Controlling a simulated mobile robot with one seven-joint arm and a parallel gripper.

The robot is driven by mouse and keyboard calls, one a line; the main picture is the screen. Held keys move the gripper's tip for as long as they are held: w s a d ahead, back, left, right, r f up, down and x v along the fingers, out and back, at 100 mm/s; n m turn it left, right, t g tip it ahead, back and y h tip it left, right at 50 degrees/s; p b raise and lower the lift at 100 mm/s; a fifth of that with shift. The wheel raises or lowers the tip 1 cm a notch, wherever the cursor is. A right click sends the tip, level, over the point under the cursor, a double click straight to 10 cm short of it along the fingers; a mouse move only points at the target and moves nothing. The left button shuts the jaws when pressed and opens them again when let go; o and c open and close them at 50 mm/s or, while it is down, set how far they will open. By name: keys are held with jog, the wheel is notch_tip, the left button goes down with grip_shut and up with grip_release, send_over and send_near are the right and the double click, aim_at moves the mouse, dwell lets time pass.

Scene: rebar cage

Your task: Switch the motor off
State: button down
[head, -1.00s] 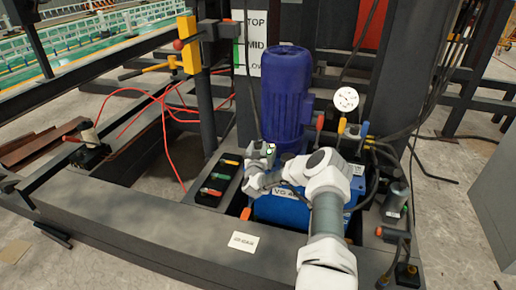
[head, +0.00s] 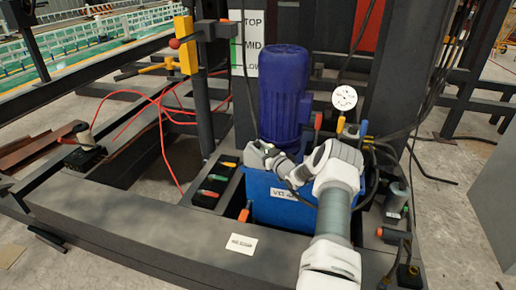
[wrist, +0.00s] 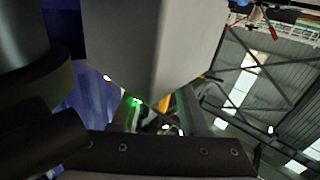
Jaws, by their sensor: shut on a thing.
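The blue motor (head: 285,95) stands upright on a blue tank (head: 263,205) in the head view. My gripper (head: 258,153) is at the lower left side of the motor, close against its base, and is shut on a small part there. The jaws and my wrist hide that part in the head view, so I cannot tell its shape or position. In the wrist view, a large grey block fills the upper middle, and the ribbed blue motor (wrist: 88,105) is behind it at the left. A small green light shows below the block.
Colored-handled levers sit in a black tray (head: 214,182) left of the tank. A white gauge (head: 344,98) and upright handles stand right of the motor. A yellow block with a red knob (head: 185,45) is at upper left. Red hoses (head: 160,105) hang over the frame.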

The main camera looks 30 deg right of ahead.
jog(key=shift+n+y, duration=0.7)
jog(key=shift+y, duration=0.4)
jog(key=shift+c, duration=2.2)
grip_release()
jog(key=s+d+p, duration=0.2)
jog(key=s+p, duration=0.3)
jog(key=s, duration=1.2)
jog(key=shift+d, duration=0.35)
jog(key=shift+s, duration=0.1)
